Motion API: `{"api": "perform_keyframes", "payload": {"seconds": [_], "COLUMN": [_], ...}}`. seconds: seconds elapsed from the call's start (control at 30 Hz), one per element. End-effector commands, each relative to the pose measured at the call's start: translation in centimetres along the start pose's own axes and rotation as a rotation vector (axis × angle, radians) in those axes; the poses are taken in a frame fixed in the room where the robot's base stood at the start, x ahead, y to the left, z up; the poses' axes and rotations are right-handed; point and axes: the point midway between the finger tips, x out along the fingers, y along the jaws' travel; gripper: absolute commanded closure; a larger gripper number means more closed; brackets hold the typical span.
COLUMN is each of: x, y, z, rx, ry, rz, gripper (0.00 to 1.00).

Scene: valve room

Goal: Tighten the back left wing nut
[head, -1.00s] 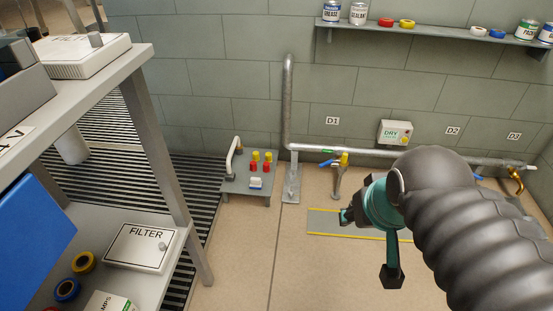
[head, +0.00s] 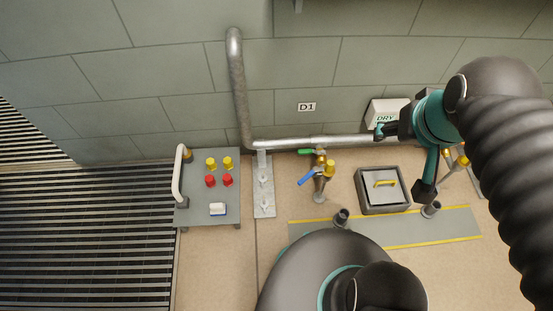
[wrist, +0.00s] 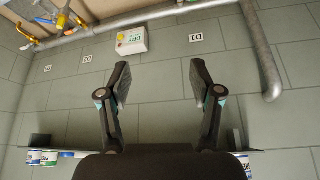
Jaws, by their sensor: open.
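No wing nut can be made out for certain in either view. A metal hatch lid with a yellow handle (head: 385,183) lies in a dark square frame on the floor, and any nuts on it are too small to tell. A narrow grey bracket plate (head: 264,203) at the foot of the pipe carries small fittings that I cannot identify. My gripper (wrist: 160,68) is open and empty, its two dark fingers apart and facing the wall. In the head view my gripper (head: 390,130) is in the air, above and apart from the hatch.
A grey stand (head: 195,216) carries red and yellow knobs, a white block and a curved handle. A metal pipe (head: 240,90) runs down and along the wall. A valve with blue lever (head: 308,178) stands beside the hatch. A dry box (wrist: 132,41) hangs on the wall.

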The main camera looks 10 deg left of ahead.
Motion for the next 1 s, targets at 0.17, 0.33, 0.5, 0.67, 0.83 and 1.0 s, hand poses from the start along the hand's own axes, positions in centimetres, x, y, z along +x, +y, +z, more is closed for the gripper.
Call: {"api": "perform_keyframes", "payload": {"seconds": [0.17, 0.33, 0.5, 0.67, 0.83, 1.0], "x": [2.5, 6.2, 10.7, 15.6, 21.5, 27.8], "y": [-1.5, -3.6, -6.4, -9.6, -13.4, -17.3], "z": [-3.4, -7.0, -9.9, -11.7, -12.4, -12.0], "rx": [-0.035, -0.065, -0.101, -0.137, -0.177, -0.218], "ry": [-0.048, -0.100, -0.149, -0.195, -0.245, -0.292], "rz": [-0.025, -0.044, -0.062, -0.076, -0.088, -0.097], "gripper": [0.36, 0.36, 0.36, 0.36, 0.36, 0.36]}}
